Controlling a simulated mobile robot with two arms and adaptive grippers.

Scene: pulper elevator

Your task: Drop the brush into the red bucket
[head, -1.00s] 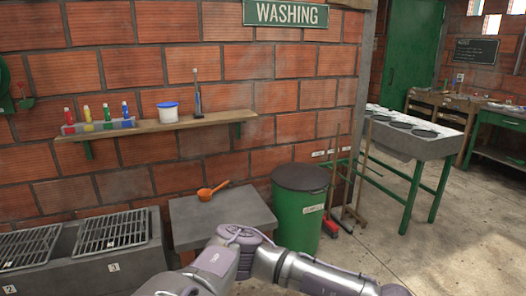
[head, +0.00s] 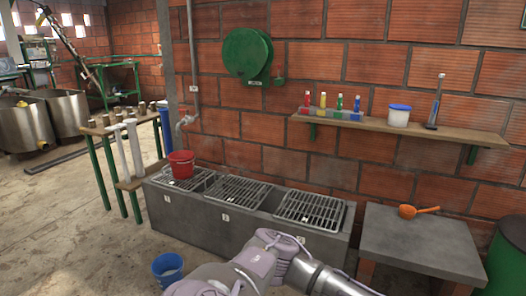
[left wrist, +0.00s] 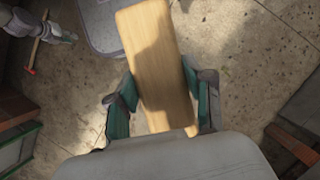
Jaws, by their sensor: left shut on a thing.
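The red bucket (head: 181,164) stands upright on the left-hand grate of the grey basin in the head view, below a wall tap. Its inside is mostly hidden. In the left wrist view my left gripper (left wrist: 162,95) is shut on a pale wooden block, which I take to be the brush (left wrist: 152,50). Its flat wooden face shows, and I see no bristles. The floor lies below it. In the head view arm links of mine cross the bottom centre, but no gripper fingers show there.
The grey basin (head: 222,232) with several grates runs along the brick wall. A blue bucket (head: 168,268) is on the floor in front of it. A stone table (head: 425,240) with an orange scoop (head: 418,211) stands right. Floor at left is open.

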